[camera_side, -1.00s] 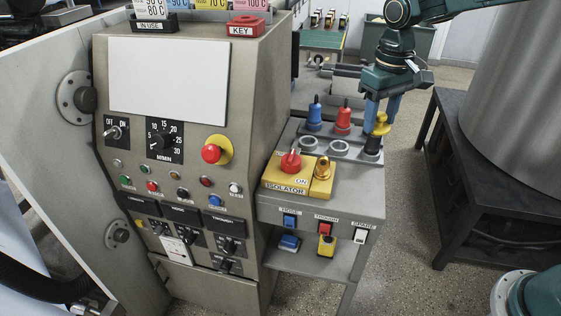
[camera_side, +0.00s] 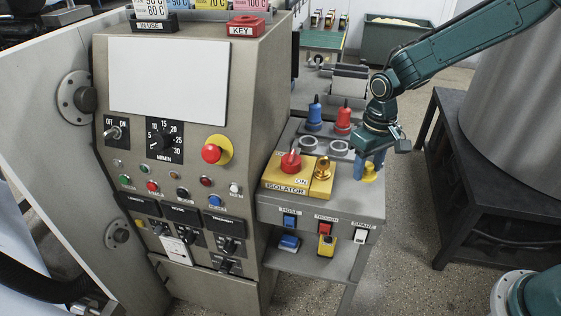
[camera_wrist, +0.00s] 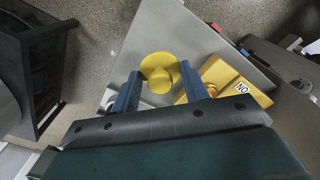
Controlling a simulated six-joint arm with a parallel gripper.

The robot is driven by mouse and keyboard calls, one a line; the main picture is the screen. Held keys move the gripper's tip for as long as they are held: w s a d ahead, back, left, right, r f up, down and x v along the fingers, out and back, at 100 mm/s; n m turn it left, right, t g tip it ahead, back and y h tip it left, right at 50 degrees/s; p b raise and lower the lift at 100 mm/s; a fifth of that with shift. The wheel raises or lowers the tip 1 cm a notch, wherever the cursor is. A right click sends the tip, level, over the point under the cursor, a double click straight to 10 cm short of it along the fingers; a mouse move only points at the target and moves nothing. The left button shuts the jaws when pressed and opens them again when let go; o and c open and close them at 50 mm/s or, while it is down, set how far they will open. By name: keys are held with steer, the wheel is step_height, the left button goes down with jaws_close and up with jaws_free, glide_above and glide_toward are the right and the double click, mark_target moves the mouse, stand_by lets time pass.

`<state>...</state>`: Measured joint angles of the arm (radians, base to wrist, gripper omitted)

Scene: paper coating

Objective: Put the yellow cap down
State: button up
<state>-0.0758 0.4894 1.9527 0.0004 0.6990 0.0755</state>
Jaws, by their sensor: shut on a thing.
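The yellow cap (camera_side: 371,174) is round with a raised knob. My gripper (camera_side: 367,166) is shut on it, pointing down over the right front part of the grey bench top (camera_side: 345,205). In the wrist view the cap (camera_wrist: 160,66) sits between my two blue fingers (camera_wrist: 158,78), its disc facing the camera. The cap is low, close to the bench top. I cannot tell whether it touches. My fingers partly hide it in the side view.
The yellow isolator box (camera_side: 287,178) with its red knob (camera_side: 290,162) stands left of the cap. Behind are a blue bottle (camera_side: 314,118) and a red bottle (camera_side: 343,121) in a grey rack with empty rings. The bench's front strip is clear.

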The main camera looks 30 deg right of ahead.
mark_target(365, 179)
steer(key=shift+f, duration=2.15)
steer(key=shift+f, duration=0.1)
steer(key=o, duration=1)
step_height(365, 179, up, 11)
steer(key=shift+r, duration=0.65)
